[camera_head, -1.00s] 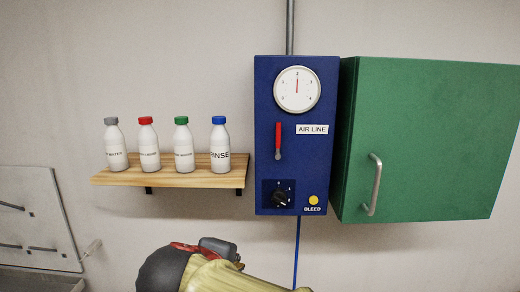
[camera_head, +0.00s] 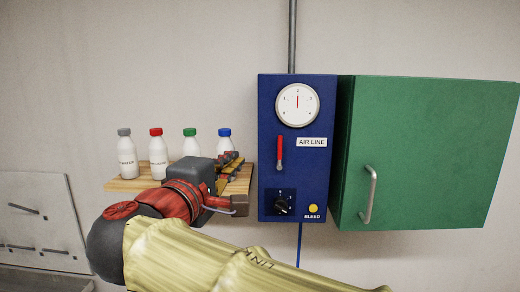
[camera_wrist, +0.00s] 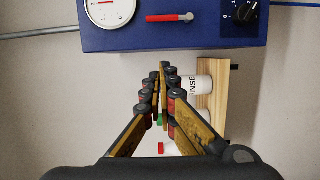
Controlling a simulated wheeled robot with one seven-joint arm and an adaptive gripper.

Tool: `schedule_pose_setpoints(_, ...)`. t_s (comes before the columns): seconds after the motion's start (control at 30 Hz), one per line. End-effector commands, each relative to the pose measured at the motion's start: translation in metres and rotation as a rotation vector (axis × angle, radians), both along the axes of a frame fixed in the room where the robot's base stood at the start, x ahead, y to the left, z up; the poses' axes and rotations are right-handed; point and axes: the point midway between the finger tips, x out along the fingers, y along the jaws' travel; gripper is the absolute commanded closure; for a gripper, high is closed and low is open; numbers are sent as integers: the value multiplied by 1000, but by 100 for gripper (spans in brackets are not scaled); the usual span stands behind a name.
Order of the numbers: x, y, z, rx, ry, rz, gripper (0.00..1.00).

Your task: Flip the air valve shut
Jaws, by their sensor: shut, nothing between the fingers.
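The air valve is a red lever (camera_head: 280,150) on the front of the blue air line panel (camera_head: 267,200). It points straight up from its pivot, below the round gauge and left of the AIR LINE label. In the wrist view the red lever (camera_wrist: 168,18) lies sideways at the top, on the blue panel (camera_wrist: 190,40). My gripper (camera_head: 236,160) is left of the panel, in front of the shelf, apart from the lever. In the wrist view my gripper (camera_wrist: 164,68) has its fingertips together, with nothing between them, below the panel's edge.
A wooden shelf (camera_head: 120,185) with several capped bottles stands left of the panel, partly hidden by my arm. A gauge (camera_head: 298,105), a black knob (camera_head: 282,204) and a yellow BLEED button (camera_head: 313,208) are on the panel. A green cabinet (camera_head: 430,150) adjoins its right side.

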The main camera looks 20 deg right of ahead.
Motion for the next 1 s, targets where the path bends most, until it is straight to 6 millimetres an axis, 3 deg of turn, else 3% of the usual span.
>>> schedule_pose_setpoints(0.27,23,-16,1,-1,2,-5,100)
schedule_pose_setpoints(0.67,88,-57,2,-1,3,-4,100)
schedule_pose_setpoints(0.8,77,-77,2,1,1,-3,100)
schedule_pose_setpoints(1.0,73,-89,0,1,1,-1,100)
